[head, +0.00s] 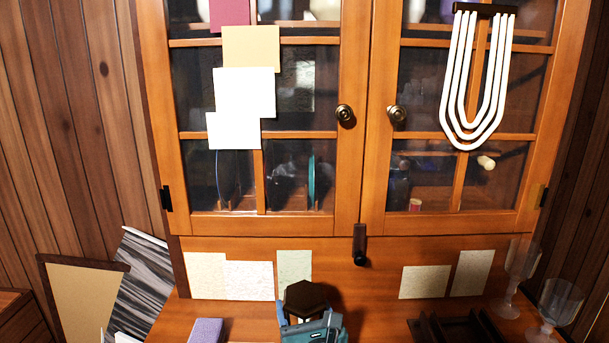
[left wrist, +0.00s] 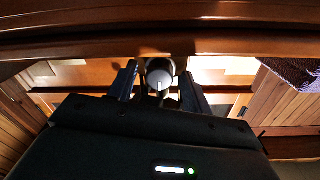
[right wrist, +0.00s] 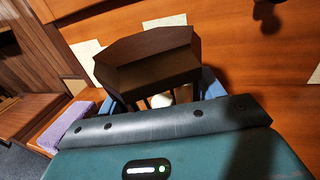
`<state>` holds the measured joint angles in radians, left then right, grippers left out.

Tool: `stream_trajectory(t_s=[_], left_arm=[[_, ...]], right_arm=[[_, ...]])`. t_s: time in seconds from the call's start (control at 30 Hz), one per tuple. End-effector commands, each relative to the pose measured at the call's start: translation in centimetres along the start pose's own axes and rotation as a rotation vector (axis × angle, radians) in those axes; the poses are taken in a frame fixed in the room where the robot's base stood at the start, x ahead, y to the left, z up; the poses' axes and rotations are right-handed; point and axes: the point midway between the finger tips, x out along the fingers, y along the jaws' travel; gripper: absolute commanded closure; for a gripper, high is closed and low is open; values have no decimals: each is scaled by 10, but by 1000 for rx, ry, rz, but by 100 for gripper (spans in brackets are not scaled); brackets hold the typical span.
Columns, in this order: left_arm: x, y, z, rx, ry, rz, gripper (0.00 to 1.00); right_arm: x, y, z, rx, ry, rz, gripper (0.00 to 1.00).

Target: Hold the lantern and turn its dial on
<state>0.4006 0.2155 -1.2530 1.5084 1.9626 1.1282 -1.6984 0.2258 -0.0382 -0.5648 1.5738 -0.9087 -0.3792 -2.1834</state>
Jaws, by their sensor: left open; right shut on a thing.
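The lantern (head: 306,295) has a dark brown hexagonal top and stands out over the desk at the bottom middle of the head view. The same top (right wrist: 150,55) fills the middle of the right wrist view. My right gripper (right wrist: 160,92) is shut on the lantern just under its top, with a blue finger on each side; its body hides most of the lantern below. In the left wrist view a round pale grey dial (left wrist: 160,70) with a white mark sits between the dark fingers of my left gripper (left wrist: 160,86). That gripper is open; whether its fingers touch the dial is unclear.
A wooden cabinet with glass doors (head: 348,190) rises behind. A dark tray (head: 458,330) and clear glasses (head: 556,305) stand at the right. A purple block (head: 205,331) lies at the left. A dark latch (head: 360,244) sticks out above the lantern.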

Motion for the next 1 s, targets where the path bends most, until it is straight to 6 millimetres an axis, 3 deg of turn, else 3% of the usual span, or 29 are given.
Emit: stream_trajectory(t_s=[0.03, 0.43, 0.87, 1.0], left_arm=[[-4, 0, 2, 0, -2, 1, 50], [-64, 0, 1, 0, -2, 0, 50], [-74, 0, 0, 1, 1, -2, 51], [-91, 6, 1, -1, -8, -21, 51]], right_arm=[[-2, 1, -8, 0, 15, 2, 56], [-2, 1, -8, 0, 15, 1, 56], [-2, 1, -8, -1, 15, 1, 56], [-2, 1, -8, -1, 15, 1, 56]])
